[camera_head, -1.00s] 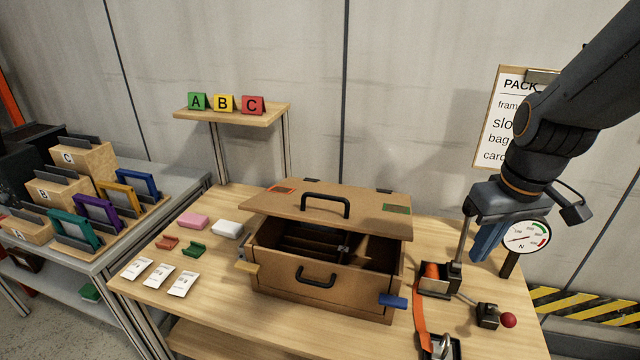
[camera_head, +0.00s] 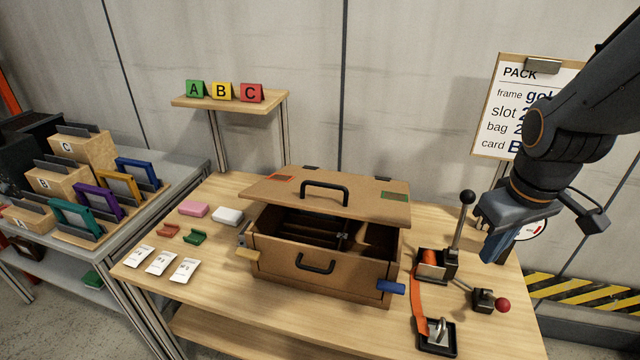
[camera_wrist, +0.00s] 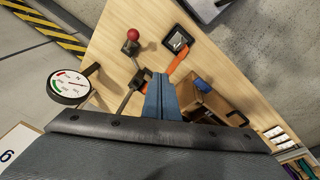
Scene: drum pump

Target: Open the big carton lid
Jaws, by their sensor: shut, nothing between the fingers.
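The big brown carton (camera_head: 283,262) stands on the wooden table. Its lid (camera_head: 270,191), with a black handle (camera_head: 325,192), is hinged at the back. The lid is partly raised: its front edge is above the box, and the dark inside shows through the gap. In the wrist view the carton (camera_wrist: 205,103) is partly hidden behind my gripper. My gripper (camera_head: 492,256) is shut and empty, its blue fingers pointing down to the right of the carton, apart from the lid. The fingers also show in the wrist view (camera_wrist: 158,92).
A black-knobbed lever (camera_head: 465,207), an orange strap (camera_head: 417,312) with a buckle, and a red knob (camera_head: 503,305) stand right of the carton. A gauge (camera_wrist: 69,87) is near my gripper. White packets (camera_head: 160,263) lie left.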

